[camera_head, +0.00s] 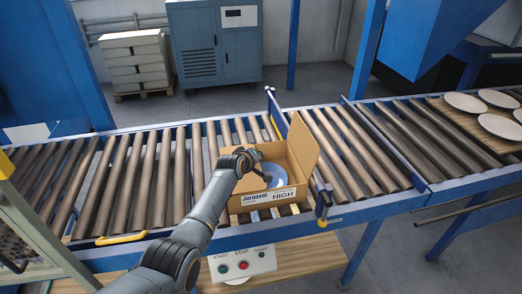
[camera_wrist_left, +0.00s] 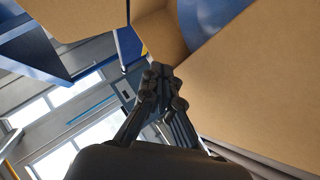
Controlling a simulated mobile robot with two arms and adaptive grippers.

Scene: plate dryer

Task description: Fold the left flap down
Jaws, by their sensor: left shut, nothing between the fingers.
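An open cardboard box (camera_head: 268,203) with a printed front label stands on the roller conveyor. Its right flap (camera_head: 302,145) stands up. A blue round item (camera_head: 272,174) lies inside, and part of it shows in the left wrist view (camera_wrist_left: 203,18). My right gripper is out of view.
The roller conveyor (camera_head: 108,185) runs left and right of the box, with blue rails beside it. A button panel (camera_head: 242,264) hangs at the front. White plates (camera_head: 465,102) lie on a board at the right. Rollers left of the box are clear.

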